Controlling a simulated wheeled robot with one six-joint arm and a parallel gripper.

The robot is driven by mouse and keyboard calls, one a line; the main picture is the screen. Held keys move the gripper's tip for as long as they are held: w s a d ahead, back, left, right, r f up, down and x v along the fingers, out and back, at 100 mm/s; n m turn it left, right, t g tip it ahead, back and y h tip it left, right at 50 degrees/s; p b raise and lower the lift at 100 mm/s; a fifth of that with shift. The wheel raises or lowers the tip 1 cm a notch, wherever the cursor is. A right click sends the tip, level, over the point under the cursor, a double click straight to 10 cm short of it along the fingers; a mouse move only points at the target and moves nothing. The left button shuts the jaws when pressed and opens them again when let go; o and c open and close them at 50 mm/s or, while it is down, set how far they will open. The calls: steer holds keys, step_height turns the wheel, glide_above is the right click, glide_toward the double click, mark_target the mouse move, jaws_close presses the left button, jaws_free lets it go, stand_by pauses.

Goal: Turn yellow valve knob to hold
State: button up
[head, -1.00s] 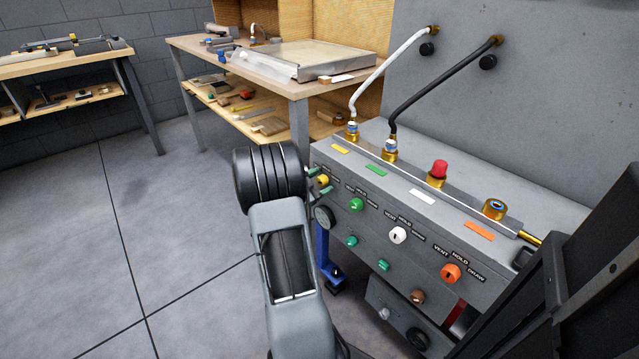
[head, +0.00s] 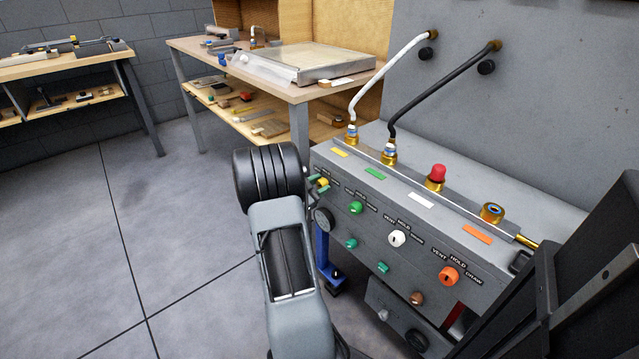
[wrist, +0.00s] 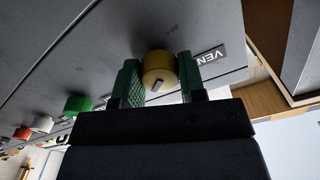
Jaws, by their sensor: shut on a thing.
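The yellow valve knob (wrist: 159,70) is on the grey panel front, between the two green finger pads of my gripper (wrist: 157,82) in the wrist view. My gripper is shut on it. A light pointer mark shows on the knob's face, tilted in the picture. The label beside the knob reads "VEN", the rest cut off or hidden. The HOLD label at this knob cannot be read.
Green (head: 355,207), white (head: 397,238) and orange (head: 449,276) knobs sit along the same panel to the right. A workbench (head: 290,92) stands behind. The floor at left is clear.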

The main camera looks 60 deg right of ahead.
steer(key=n+p, duration=0.2)
steer(key=p, duration=0.1)
steer(key=shift+r+n, duration=0.25)
steer(key=shift+n, duration=0.05)
steer(key=n+p, duration=0.3)
steer(key=p, duration=0.1)
steer(key=shift+s+n, duration=0.1)
steer(key=shift+n, duration=0.2)
steer(key=shift+f+n+p, duration=0.15)
steer(key=shift+n+p, duration=0.75)
steer(key=shift+n, duration=0.2)
steer(key=shift+f+n+p, duration=0.15)
steer(key=shift+n+p, duration=0.75)
steer(key=shift+n, duration=0.5)
steer(key=o, duration=0.9)
steer(key=shift+a, duration=0.1)
steer(key=p+v, duration=0.1)
steer(key=v, duration=1.2)
steer(key=shift+a+p, duration=0.3)
